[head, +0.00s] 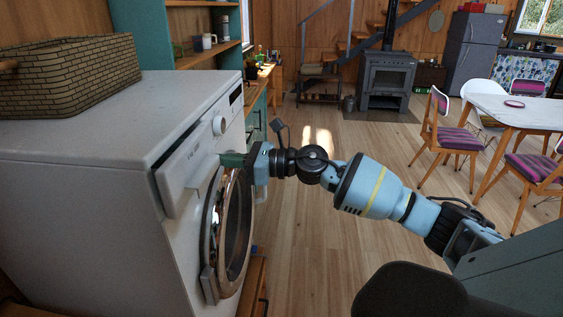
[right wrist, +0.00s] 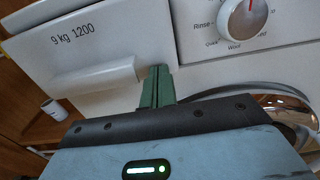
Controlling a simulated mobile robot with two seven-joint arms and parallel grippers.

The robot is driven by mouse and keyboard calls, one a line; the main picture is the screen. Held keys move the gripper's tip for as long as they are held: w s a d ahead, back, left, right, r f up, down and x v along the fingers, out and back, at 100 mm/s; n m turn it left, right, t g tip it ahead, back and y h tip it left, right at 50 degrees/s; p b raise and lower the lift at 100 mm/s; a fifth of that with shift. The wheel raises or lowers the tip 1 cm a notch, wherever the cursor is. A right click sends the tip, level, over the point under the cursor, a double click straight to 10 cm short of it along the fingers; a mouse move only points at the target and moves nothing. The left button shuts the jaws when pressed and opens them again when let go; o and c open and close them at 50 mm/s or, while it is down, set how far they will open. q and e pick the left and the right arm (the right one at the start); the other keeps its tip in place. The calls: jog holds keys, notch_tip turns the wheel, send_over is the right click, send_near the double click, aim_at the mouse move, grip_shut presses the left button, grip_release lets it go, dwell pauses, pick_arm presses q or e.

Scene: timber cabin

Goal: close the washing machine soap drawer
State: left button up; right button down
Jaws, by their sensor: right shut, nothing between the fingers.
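The white washing machine (head: 95,160) stands at the left in the head view, front facing right. Its soap drawer (head: 185,172), marked "9 kg 1200", sticks out from the front panel. In the right wrist view the drawer front (right wrist: 85,45) fills the upper left. My right gripper (head: 232,160) is shut and empty, with its green fingers (right wrist: 157,85) at the right end of the drawer front. I cannot tell whether they touch it. My left gripper is not in view.
A wicker basket (head: 70,75) sits on the machine. The control dial (right wrist: 245,18) is right of the drawer, and the round door (head: 232,225) is below. A table (head: 515,108) with chairs stands at the far right. Wooden floor between is open.

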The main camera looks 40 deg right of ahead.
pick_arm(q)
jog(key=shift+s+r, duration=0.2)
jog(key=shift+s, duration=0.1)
pick_arm(e)
jog(key=shift+x, duration=1.25)
jog(key=shift+r, duration=0.15)
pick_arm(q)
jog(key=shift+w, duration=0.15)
pick_arm(e)
jog(key=shift+s, duration=0.1)
